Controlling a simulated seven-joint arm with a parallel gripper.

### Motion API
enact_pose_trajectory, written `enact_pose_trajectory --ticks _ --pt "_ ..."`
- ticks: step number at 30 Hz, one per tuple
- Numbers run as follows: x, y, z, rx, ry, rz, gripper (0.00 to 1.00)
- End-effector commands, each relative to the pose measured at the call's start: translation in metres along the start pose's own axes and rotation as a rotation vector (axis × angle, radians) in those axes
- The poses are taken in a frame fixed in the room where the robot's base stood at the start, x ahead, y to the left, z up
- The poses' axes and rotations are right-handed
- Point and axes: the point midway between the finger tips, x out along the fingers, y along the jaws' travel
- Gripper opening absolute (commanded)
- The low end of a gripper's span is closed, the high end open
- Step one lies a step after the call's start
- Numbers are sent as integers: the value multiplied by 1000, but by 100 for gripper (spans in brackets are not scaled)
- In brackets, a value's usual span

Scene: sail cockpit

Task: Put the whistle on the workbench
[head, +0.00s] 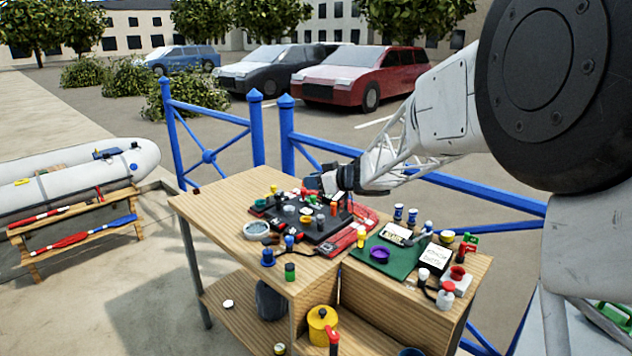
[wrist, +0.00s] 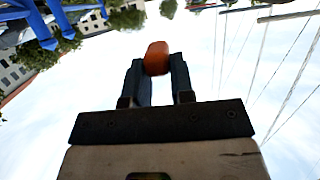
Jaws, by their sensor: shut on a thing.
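The workbench (head: 215,212) is a light wooden table in the middle of the head view, with a lower shelf. My gripper (head: 318,183) is over its back part, above a black tray (head: 318,232) crowded with small things. In the wrist view my gripper (wrist: 157,70) is shut on a rounded orange-brown thing (wrist: 157,58) between its fingertips, against the sky. I cannot tell whether this is the whistle; its far side is hidden. I cannot pick out a whistle for sure among the small things on the bench.
A green mat (head: 378,262) with a purple ring lies right of the tray. A round dish (head: 257,229) and small bottles stand near the front edge. The bench's left end is bare. Blue railing (head: 220,122) runs behind; a grey inflatable boat (head: 75,175) is at left.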

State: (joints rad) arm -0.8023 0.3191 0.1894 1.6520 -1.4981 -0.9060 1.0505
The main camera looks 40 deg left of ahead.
Motion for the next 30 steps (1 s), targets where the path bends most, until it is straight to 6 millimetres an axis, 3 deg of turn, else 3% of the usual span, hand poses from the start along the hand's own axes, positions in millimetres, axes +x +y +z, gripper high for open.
enact_pose_trajectory --ticks 8,14,30 --pt "2 0 5 1 0 0 0" --pt "6 0 20 1 -1 -1 0" --pt "28 0 90 2 -1 -1 0"
